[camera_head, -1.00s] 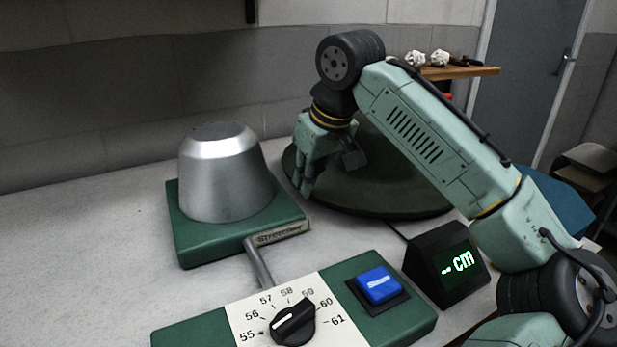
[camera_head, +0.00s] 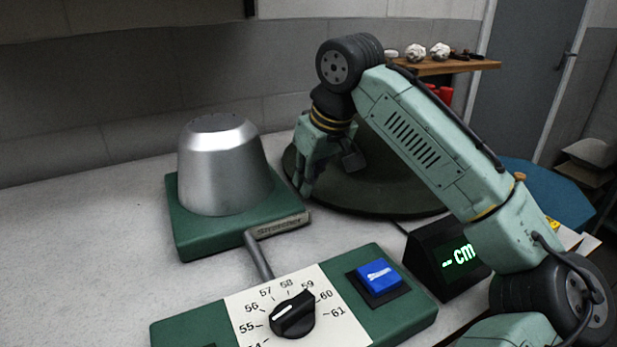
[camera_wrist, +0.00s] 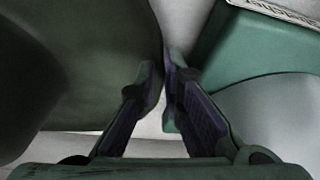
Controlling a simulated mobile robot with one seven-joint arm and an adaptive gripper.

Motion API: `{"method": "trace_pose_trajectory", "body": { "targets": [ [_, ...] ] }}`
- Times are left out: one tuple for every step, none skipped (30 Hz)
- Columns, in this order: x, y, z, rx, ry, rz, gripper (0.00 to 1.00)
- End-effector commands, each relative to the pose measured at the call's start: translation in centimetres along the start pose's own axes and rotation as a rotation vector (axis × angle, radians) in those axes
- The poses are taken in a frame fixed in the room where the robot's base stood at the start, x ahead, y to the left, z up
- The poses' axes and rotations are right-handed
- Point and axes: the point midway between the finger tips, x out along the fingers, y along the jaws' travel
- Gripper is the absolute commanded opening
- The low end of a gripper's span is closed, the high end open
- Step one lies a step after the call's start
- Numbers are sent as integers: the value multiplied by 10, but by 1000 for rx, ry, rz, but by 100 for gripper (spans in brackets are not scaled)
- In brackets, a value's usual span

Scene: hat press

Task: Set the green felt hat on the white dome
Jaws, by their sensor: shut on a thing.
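The green felt hat (camera_head: 385,196) is dark green and wide-brimmed. It sits brim down on the table behind and right of the dome, its crown mostly hidden by my arm. My gripper (camera_head: 304,190) is at the hat's left brim edge, fingers pointing down. In the wrist view the hat (camera_wrist: 75,60) fills the left, and my gripper's fingertips (camera_wrist: 165,72) close on its brim edge. The dome (camera_head: 222,170) looks silver-grey rather than white. It stands bare on a green base (camera_head: 198,238), left of my gripper. The dome also shows at the right of the wrist view (camera_wrist: 275,115).
A green control box with a black dial (camera_head: 293,316) and a blue button (camera_head: 379,277) stands in front. A black display (camera_head: 446,262) reads "-- cm". A wooden shelf (camera_head: 450,68) is at the back right. The table left of the dome is clear.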

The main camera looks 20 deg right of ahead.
Motion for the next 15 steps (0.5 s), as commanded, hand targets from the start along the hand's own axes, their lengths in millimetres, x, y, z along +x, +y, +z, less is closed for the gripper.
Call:
{"method": "trace_pose_trajectory", "body": {
  "targets": [
    [0,0,0,0,1,1,10],
    [0,0,0,0,1,1,12],
    [0,0,0,0,0,1,14],
    [0,0,0,0,0,0,16],
    [0,0,0,0,0,0,18],
    [0,0,0,0,0,0,21],
    [0,0,0,0,0,0,23],
    [0,0,0,0,0,0,25],
    [0,0,0,0,0,0,28],
    [0,0,0,0,0,0,30],
    [0,0,0,0,0,0,32],
    [0,0,0,0,0,0,32],
    [0,0,0,0,0,0,32],
    [0,0,0,0,0,0,32],
    [0,0,0,0,0,-1,32]
  ]
}}
